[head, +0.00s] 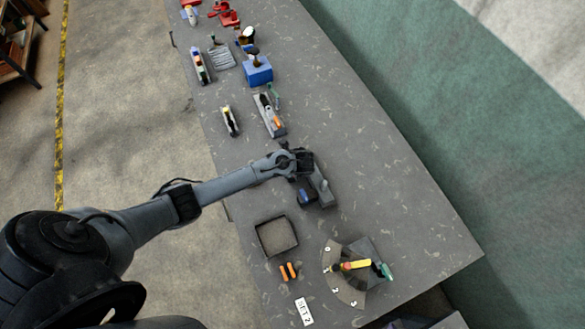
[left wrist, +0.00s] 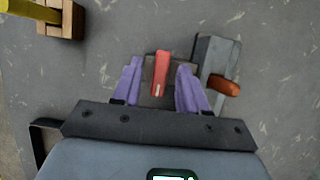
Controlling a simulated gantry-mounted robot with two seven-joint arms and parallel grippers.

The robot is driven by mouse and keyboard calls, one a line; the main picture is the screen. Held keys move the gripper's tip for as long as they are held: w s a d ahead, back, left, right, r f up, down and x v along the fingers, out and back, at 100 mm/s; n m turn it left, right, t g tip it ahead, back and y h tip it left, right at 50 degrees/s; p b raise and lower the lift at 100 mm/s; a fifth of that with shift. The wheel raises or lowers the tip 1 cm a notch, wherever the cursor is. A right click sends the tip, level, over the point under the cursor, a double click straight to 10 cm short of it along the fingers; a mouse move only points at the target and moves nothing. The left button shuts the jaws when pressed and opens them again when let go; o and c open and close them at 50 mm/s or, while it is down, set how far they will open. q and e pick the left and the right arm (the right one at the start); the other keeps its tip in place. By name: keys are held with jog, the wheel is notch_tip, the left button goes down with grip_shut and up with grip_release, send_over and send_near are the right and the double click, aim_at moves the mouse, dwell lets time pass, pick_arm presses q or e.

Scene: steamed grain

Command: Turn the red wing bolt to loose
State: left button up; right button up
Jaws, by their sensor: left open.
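The red wing bolt (left wrist: 160,72) shows in the left wrist view as an upright red bar on a darker grey base. My left gripper (left wrist: 157,69) is open, with one purple finger on each side of the bolt. A gap shows between each finger and the bolt, and I cannot tell how deep the fingers reach. A grey block (left wrist: 212,58) with an orange-brown handle (left wrist: 226,88) stands just right of the fingers. In the head view the bolt is hidden by my gripper, beside a grey block (head: 322,189). My right gripper is not in view.
A square tray (head: 261,251), two orange pegs (head: 288,271) and a fan-shaped dial plate (head: 335,280) with a yellow pointer lie nearer on the grey table (head: 390,190). Several tools and a blue box (head: 257,71) stand farther up. The table's right side is clear.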

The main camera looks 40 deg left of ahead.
pick_arm(q)
grip_shut()
